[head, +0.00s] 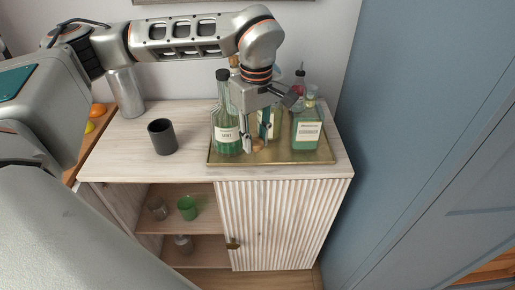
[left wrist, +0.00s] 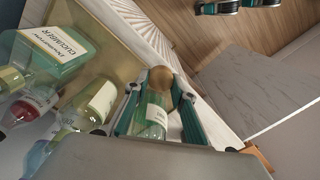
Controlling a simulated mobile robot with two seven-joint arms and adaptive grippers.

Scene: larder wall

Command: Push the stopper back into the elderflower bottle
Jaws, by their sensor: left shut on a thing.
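My left gripper (head: 257,146) points down over the tray and is shut on a rounded brown stopper (left wrist: 160,78), held low at its fingertips. In the head view the stopper shows just above the tray surface; I cannot tell if it touches. A tall green bottle (head: 226,125) with a white label stands left of the gripper. A labelled bottle (head: 265,120) stands behind the fingers, partly hidden. A square green bottle (head: 307,128) stands to the right. The head view label print is too small to read, so I cannot tell which bottle is elderflower.
The bottles stand close together on a brass tray (head: 290,156) on a pale cabinet (head: 190,170). A bottle with red contents (head: 298,82) is behind. A dark cup (head: 162,137) and a grey vase (head: 126,92) stand left. What looks like my right gripper (left wrist: 238,7) is cut off at the top.

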